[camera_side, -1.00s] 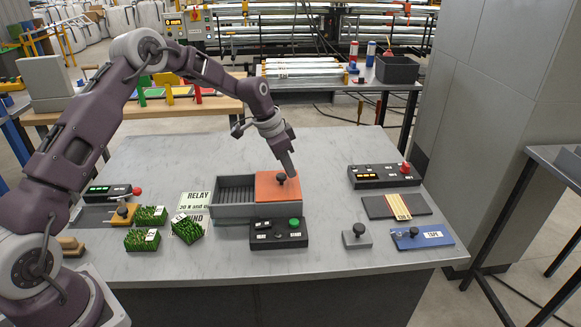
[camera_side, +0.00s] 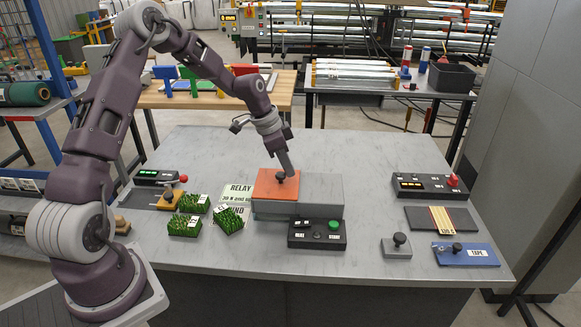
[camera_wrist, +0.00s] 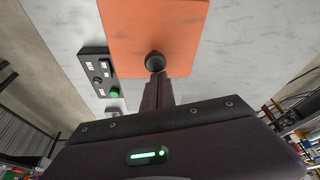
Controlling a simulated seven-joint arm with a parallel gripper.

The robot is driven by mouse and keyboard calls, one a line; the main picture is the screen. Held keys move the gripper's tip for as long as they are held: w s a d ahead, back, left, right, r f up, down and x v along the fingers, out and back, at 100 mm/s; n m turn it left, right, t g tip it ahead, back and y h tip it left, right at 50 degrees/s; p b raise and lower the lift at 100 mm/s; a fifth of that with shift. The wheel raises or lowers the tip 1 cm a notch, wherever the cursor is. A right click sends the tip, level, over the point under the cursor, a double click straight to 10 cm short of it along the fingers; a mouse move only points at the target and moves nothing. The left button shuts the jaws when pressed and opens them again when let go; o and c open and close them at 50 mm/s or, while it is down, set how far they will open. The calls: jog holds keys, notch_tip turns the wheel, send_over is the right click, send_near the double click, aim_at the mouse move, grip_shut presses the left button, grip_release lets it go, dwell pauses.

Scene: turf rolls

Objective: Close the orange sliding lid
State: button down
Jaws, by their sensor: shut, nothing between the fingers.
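The orange sliding lid (camera_side: 268,190) lies flat on the left part of the grey box (camera_side: 275,212). It covers the compartment there, so the inside is hidden. The right part of the box shows a plain grey top. A dark round knob (camera_side: 280,177) stands up from the lid. My gripper (camera_side: 289,174) is shut and empty, with its tips low at the right side of the knob. In the wrist view the lid (camera_wrist: 180,25) fills the top middle, and the fingertips (camera_wrist: 160,78) are right against or very near the knob (camera_wrist: 155,62); I cannot tell if they touch.
A black control box with a green button (camera_side: 318,234) stands in front of the grey box. Turf pieces (camera_side: 190,215) and a RELAY sign (camera_side: 237,194) lie to the left. A blue TAPE plate (camera_side: 466,254) and a knobbed grey block (camera_side: 397,246) are at the right.

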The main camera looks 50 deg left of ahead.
aim_at(290, 182)
jog(key=w, duration=0.1)
jog(key=w+d, duration=0.1)
jog(key=w, duration=0.1)
jog(key=shift+d+f, duration=0.1)
jog(key=shift+d, duration=0.2)
jog(key=d+v, duration=0.1)
jog(key=v, duration=0.9)
jog(key=s+d+r+n+y, duration=0.1)
jog(key=s+d+r+y, duration=0.1)
jog(key=s+d+r, duration=0.7)
jog(key=s+d+r+n+t, duration=0.1)
jog(key=s+d+n, duration=0.1)
jog(key=s, duration=0.9)
jog(key=s+d+r+n+t, duration=0.1)
jog(key=s+d+n, duration=0.2)
jog(key=s, duration=0.9)
jog(key=shift+s, duration=0.35)
jog(key=shift+d, duration=0.1)
